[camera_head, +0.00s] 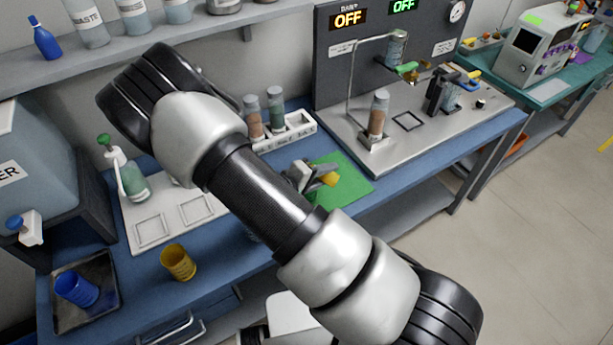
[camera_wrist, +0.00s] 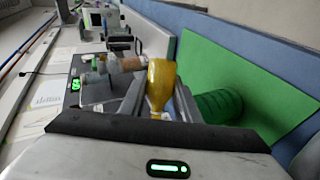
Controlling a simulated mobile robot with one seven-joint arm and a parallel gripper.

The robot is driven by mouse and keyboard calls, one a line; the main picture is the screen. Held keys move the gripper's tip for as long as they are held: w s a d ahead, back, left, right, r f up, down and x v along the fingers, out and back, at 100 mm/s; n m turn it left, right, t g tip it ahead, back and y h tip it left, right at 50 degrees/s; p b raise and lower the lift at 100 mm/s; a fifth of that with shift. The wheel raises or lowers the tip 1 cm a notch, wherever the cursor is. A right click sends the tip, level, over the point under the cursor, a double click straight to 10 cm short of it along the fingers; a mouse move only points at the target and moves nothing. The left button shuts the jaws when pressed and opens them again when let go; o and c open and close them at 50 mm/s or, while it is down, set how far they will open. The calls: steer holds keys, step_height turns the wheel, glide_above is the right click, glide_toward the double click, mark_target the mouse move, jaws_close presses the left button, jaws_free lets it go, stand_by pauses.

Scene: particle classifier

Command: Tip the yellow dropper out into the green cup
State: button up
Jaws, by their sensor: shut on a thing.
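My gripper (camera_head: 300,178) is shut on the yellow dropper (camera_wrist: 161,82), which sits between the two fingers in the wrist view; its wider end points away from the gripper body. In the head view the yellow dropper (camera_head: 328,178) shows just beyond the fingers, above a green mat (camera_head: 352,188). The green cup (camera_wrist: 216,105), ribbed, shows beside the right finger in the wrist view, close to the dropper and against the mat (camera_wrist: 240,70). I cannot tell whether finger and cup touch. I cannot make out the cup in the head view. The dropper's contents cannot be seen.
A white rack (camera_head: 290,130) with brown and green vials stands behind the mat. A grey apparatus (camera_head: 450,115) is at right. A yellow cup (camera_head: 178,262), a blue cup (camera_head: 76,288) in a tray and a green-topped bottle (camera_head: 130,178) are at left. My arm hides the bench middle.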

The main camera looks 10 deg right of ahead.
steer(key=shift+r+n+h+p, duration=0.5)
steer(key=shift+n+p, duration=0.1)
steer(key=shift+p, duration=0.65)
steer(key=shift+a+r+n+g+h, duration=0.1)
steer(key=shift+r+n+g+h, duration=0.3)
steer(key=shift+r+n+h, duration=0.4)
stand_by(0.9)
steer(key=shift+w+a+r+n+h, duration=0.15)
steer(key=shift+r+n+h, duration=0.2)
steer(key=shift+n, duration=0.3)
steer(key=shift+w+a+r+n+h, duration=0.1)
steer(key=shift+r+n+h, duration=0.1)
steer(key=shift+n+h, duration=0.35)
stand_by(3.8)
